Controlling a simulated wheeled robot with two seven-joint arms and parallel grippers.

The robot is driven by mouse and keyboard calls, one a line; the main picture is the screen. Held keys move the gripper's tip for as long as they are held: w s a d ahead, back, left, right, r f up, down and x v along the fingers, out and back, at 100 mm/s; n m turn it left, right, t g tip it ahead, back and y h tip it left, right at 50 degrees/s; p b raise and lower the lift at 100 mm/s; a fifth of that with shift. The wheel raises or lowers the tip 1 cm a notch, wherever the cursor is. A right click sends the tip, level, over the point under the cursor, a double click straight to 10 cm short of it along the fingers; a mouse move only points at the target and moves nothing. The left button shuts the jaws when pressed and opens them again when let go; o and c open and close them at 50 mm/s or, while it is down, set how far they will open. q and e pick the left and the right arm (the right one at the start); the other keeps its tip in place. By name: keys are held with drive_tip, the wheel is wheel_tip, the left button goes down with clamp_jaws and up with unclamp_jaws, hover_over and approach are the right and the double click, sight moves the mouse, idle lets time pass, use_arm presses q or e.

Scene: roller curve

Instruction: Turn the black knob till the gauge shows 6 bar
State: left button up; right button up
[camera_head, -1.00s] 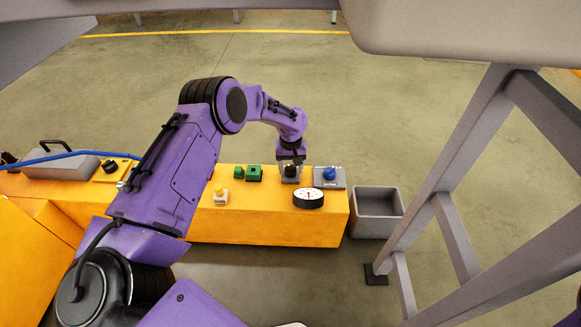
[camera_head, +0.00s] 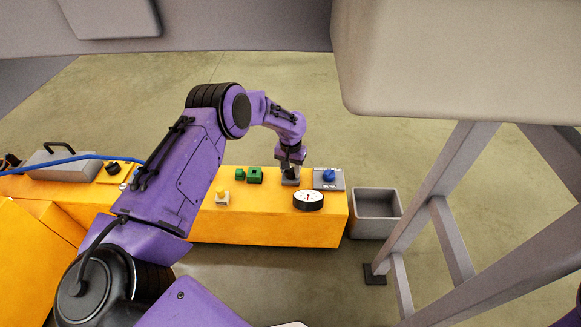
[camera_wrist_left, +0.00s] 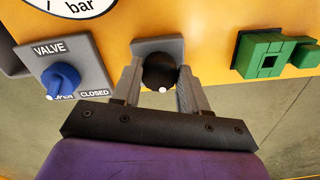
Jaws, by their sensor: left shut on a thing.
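The black knob (camera_wrist_left: 160,72) sits on a grey plate on the orange bench, with a white mark on its lower edge in the left wrist view. My left gripper (camera_wrist_left: 156,85) has its two fingers on either side of the knob and is shut on it. In the head view my left gripper (camera_head: 290,177) reaches down to the bench and hides most of the knob. The round white gauge (camera_head: 308,199) stands just in front of it; its reading is too small to tell. In the left wrist view only the gauge's edge (camera_wrist_left: 85,10) with "bar" shows. My right gripper is not in view.
A blue valve knob (camera_head: 329,175) on a grey plate is close beside the gripper. Green blocks (camera_head: 254,175) and a yellow button (camera_head: 221,195) are on its other side. A grey bin (camera_head: 376,205) stands past the bench end, near a grey frame (camera_head: 447,230).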

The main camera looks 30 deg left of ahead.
sight(290, 171)
use_arm(q)
drive_tip(key=shift+m, duration=0.6)
drive_tip(key=o, duration=1.1)
drive_tip(key=shift+c, duration=0.2)
wheel_tip(290, 171, up, 11)
drive_tip(key=p, duration=0.4)
drive_tip(key=shift+f, duration=0.2)
